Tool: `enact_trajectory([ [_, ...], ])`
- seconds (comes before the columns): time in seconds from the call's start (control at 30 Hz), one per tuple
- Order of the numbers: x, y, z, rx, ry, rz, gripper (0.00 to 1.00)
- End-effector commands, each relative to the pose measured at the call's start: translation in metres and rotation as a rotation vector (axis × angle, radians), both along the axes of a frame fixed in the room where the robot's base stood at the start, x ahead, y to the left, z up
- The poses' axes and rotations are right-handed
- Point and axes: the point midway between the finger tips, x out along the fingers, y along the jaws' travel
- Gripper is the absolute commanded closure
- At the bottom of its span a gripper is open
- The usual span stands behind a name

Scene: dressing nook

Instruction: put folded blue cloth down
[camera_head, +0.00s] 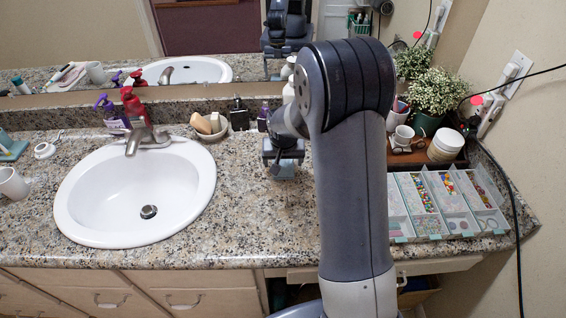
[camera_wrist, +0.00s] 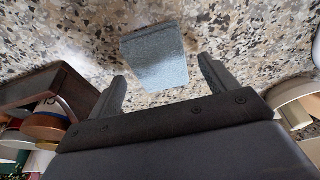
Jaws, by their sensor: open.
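The folded blue cloth (camera_wrist: 155,55) is a small blue-grey block on the speckled granite countertop in the wrist view. My gripper (camera_wrist: 161,72) is open, with one finger on either side of the cloth's near end in the picture. Clear gaps show between the fingers and the cloth, and nothing is held. In the head view my gripper (camera_head: 283,152) points down at the counter behind my arm, right of the sink. A small part of the cloth (camera_head: 284,173) seems to show under it; my gripper and arm hide much of that spot.
The white sink (camera_head: 80,205) lies to the left. A bowl with soaps (camera_head: 209,128) and a dark bottle (camera_head: 238,115) stand at the back. A divided bead tray (camera_head: 440,200), a potted plant (camera_head: 437,92) and a wooden tray (camera_head: 410,158) are right. Counter in front of my gripper is bare.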

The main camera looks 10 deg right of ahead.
Motion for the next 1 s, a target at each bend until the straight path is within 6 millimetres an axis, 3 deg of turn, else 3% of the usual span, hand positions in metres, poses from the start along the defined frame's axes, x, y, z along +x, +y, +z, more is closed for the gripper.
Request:
enact_trajectory([
  [0.3, -0.018, 0.004, 0.063, 0.001, -0.004, 0.002, 0.19],
  [0.5, -0.027, 0.006, 0.09, 0.0, -0.001, 0.001, 0.19],
  [1.0, -0.03, 0.006, 0.099, 0.0, 0.001, 0.001, 0.19],
])
